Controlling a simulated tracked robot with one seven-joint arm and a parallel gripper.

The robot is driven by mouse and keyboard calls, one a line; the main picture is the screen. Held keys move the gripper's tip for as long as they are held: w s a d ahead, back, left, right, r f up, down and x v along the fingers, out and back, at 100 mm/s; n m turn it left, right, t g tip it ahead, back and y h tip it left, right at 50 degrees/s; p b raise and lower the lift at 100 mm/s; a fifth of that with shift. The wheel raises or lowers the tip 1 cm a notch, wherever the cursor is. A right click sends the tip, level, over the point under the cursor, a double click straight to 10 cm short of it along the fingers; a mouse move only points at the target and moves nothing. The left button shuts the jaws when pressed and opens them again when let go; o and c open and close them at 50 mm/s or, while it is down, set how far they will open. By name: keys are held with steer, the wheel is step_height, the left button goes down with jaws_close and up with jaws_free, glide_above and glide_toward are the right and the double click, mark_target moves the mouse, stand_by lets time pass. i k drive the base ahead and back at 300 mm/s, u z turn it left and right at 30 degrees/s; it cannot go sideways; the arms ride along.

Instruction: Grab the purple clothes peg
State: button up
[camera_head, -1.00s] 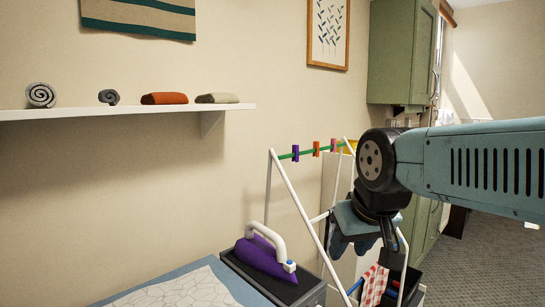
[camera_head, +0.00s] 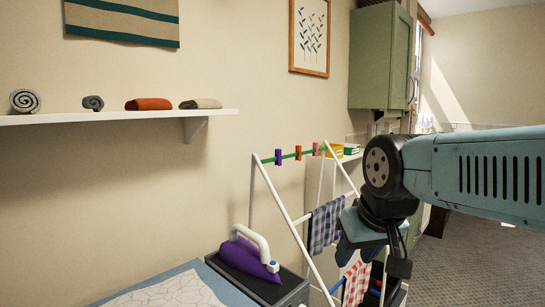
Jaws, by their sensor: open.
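The purple clothes peg (camera_head: 278,156) is clipped on the green line at the top of the white drying rack, at its left end. An orange peg (camera_head: 298,152) and a pink peg (camera_head: 315,148) sit to its right on the same line. My gripper (camera_head: 398,268) points down at the right, in front of the rack and well below and to the right of the purple peg. It is open, and I see nothing in it; its fingers are partly hard to make out.
The white drying rack (camera_head: 274,196) holds a blue checked cloth (camera_head: 324,224) and a red checked cloth (camera_head: 356,282). A purple iron (camera_head: 246,258) stands on a dark surface in front. A white shelf (camera_head: 120,116) with rolled cloths is on the wall. Green cabinet (camera_head: 378,58) at back right.

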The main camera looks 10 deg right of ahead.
mark_target(278, 152)
steer(key=i, duration=0.8)
steer(key=u, duration=0.15)
steer(key=k, duration=0.9)
steer(key=z, duration=0.2)
steer(key=i, duration=0.95)
steer(key=u, duration=0.1)
